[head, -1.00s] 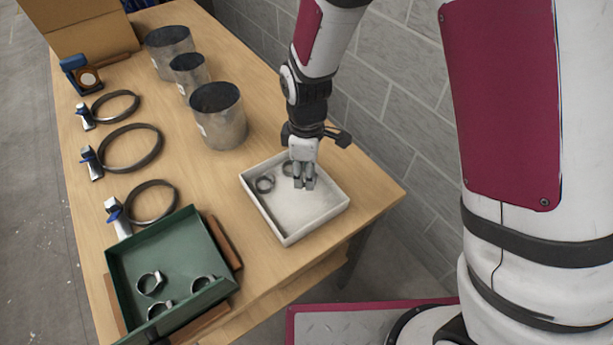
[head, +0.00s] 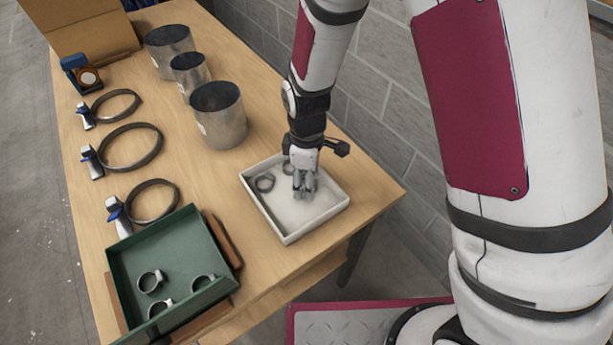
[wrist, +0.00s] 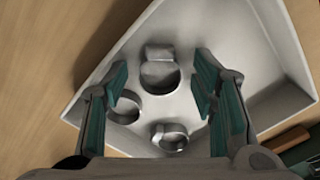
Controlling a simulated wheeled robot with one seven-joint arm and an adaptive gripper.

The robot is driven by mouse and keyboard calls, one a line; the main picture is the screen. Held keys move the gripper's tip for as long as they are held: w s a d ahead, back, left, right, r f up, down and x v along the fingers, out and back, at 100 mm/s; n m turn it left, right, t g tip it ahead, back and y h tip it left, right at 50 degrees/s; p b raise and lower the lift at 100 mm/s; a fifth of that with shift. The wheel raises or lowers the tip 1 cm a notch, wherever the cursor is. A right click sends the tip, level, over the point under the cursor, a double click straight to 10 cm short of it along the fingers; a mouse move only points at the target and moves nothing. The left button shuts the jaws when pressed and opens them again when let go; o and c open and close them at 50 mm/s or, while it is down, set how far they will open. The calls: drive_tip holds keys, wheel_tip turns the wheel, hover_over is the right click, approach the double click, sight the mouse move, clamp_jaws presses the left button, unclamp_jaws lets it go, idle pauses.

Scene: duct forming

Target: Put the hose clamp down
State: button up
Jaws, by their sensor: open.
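My gripper (head: 305,192) is open over the white tray (head: 290,238); in the wrist view its two fingers (wrist: 160,92) stand apart with nothing gripped. A hose clamp (wrist: 158,76) lies on the tray floor in the gap between the fingers. Two more hose clamps lie in the tray, one by the left finger (wrist: 124,108) and one lower in the wrist view (wrist: 170,137).
A green bin (head: 123,262) with several clamps stands at the table's front left. Metal duct cylinders (head: 221,122) stand behind the tray. Large black rings (head: 133,148) lie along the left, and a cardboard box (head: 85,30) is at the back. A block wall (head: 385,110) runs along the right.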

wheel_tip(320, 180, up, 12)
drive_tip(key=s+d+r+m+t, duration=0.1)
drive_tip(key=s+d+r+m, duration=0.3)
drive_tip(key=r, duration=0.3)
drive_tip(key=s+d+r+m+t, duration=0.1)
drive_tip(key=d+r+m, duration=0.2)
drive_tip(key=d+r, duration=0.35)
drive_tip(key=s+d+r+m+t, duration=0.3)
drive_tip(key=s+d+r+m, duration=0.2)
drive_tip(key=s+d+m, duration=0.3)
drive_tip(key=shift+s+m, duration=0.4)
drive_tip(key=shift+s, duration=1.4)
drive_tip(key=shift+a, duration=0.1)
